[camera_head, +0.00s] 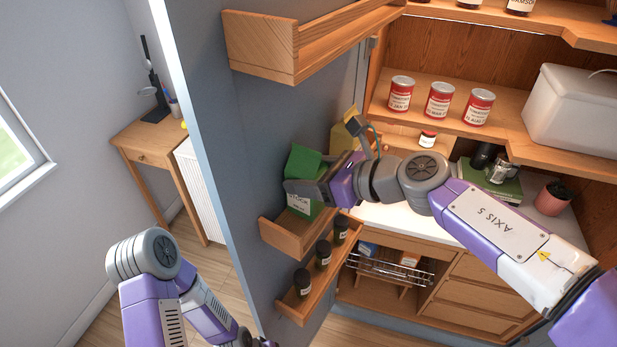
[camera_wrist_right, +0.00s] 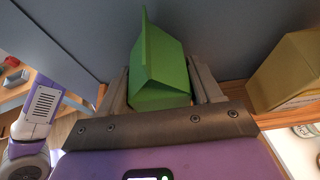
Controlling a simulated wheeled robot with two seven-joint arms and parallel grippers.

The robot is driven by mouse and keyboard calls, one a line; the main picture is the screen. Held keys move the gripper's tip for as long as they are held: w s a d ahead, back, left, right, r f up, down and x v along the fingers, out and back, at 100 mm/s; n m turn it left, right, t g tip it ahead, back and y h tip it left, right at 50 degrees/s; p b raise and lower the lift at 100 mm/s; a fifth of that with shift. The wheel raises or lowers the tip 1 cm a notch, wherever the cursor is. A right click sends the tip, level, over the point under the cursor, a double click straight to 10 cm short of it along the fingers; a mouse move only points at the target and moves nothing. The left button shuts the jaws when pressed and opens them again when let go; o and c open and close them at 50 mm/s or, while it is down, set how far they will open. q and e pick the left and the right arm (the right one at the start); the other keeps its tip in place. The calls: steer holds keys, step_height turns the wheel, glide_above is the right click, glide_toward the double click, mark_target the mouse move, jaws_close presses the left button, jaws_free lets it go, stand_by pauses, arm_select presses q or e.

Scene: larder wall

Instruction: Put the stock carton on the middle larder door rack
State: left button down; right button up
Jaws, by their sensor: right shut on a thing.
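The green stock carton (camera_head: 301,163) is gripped in my right gripper (camera_head: 312,190), against the larder door. In the right wrist view the carton (camera_wrist_right: 161,65) stands between the two fingers (camera_wrist_right: 162,92). Its lower part, with a white label, shows below the gripper in the head view. The middle door rack (camera_head: 287,238) is a wooden rack just below the carton. I cannot tell whether the carton's base touches it. Only a dark bit of what seems to be my left gripper shows at the bottom edge, too little to judge it.
A yellow carton (camera_wrist_right: 288,72) stands right of the green one, partly behind my right arm. A lower door rack (camera_head: 318,282) holds dark jars (camera_head: 323,254). The upper door rack (camera_head: 262,48) looks empty. Red cans (camera_head: 439,100) and a pale bin (camera_head: 575,110) stand on the larder shelf.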

stand_by(0.3)
steer(key=shift+f, duration=0.2)
steer(key=o, duration=1.4)
steer(key=shift+c, duration=0.2)
steer(key=shift+r, duration=0.1)
steer(key=shift+s+d+r, duration=0.1)
steer(key=shift+d+r, duration=0.05)
steer(key=shift+r, duration=0.05)
steer(key=v, duration=1.1)
steer(key=shift+s+d, duration=0.15)
steer(key=shift+d, duration=0.05)
